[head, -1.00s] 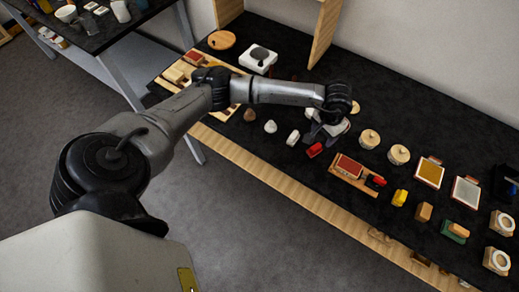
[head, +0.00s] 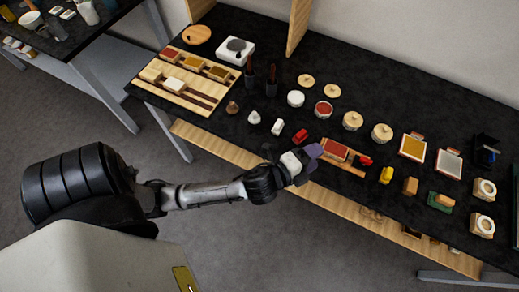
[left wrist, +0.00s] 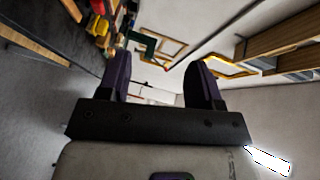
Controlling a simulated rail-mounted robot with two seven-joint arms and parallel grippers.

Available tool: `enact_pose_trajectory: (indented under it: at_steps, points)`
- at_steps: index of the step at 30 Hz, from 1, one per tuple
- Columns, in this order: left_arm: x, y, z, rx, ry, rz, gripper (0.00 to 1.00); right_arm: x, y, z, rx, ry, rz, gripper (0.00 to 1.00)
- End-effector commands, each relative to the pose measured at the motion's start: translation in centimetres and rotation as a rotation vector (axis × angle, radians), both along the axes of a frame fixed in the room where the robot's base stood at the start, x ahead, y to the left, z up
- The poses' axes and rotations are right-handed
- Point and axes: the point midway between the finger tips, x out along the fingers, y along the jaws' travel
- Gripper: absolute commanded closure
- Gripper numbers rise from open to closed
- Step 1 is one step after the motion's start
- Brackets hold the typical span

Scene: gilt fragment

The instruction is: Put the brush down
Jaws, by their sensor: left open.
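My left gripper (head: 308,155) is at the front edge of the dark table, beside a wooden board with a red pad (head: 334,150). Its purple fingers stand apart with nothing between them in the left wrist view (left wrist: 163,85). Two slim dark handles, which look like brushes, stand upright in dark holders at the table's middle back: a left one (head: 249,66) and a right one (head: 273,70). The gripper is well apart from both. I cannot tell which is the task's brush. My right gripper is not in view.
A wooden tray with blocks (head: 178,86) lies at the left of the table, a white device (head: 235,50) behind it. Round lidded pots (head: 353,121), small coloured blocks (head: 386,175) and framed pads (head: 412,147) fill the right. The back strip is mostly clear.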

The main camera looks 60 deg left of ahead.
Motion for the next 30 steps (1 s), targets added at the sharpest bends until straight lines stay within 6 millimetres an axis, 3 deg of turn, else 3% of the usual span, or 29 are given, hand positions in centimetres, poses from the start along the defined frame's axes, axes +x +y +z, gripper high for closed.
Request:
enact_pose_trajectory:
  at_steps: [3, 6, 12, 15, 20, 30]
  points:
    - [-5.0, 2.2, -5.0, -0.376, 0.312, 0.223, 0.41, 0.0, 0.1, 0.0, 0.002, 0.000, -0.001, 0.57]
    - [-9.7, 3.0, -8.2, -0.625, 0.539, 0.406, 0.41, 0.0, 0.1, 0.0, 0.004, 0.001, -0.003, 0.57]
    - [-17.6, 2.9, -11.3, -0.922, 0.854, 0.699, 0.41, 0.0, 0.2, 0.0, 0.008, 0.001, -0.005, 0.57]
    - [-20.0, 2.6, -11.8, -0.989, 0.941, 0.787, 0.41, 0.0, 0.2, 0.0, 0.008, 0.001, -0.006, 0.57]
    - [-21.7, 2.4, -12.0, -1.031, 1.001, 0.849, 0.41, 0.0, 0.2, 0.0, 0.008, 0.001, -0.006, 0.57]
    - [-21.7, 2.4, -12.0, -1.034, 1.004, 0.853, 0.41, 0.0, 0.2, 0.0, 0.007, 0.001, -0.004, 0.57]
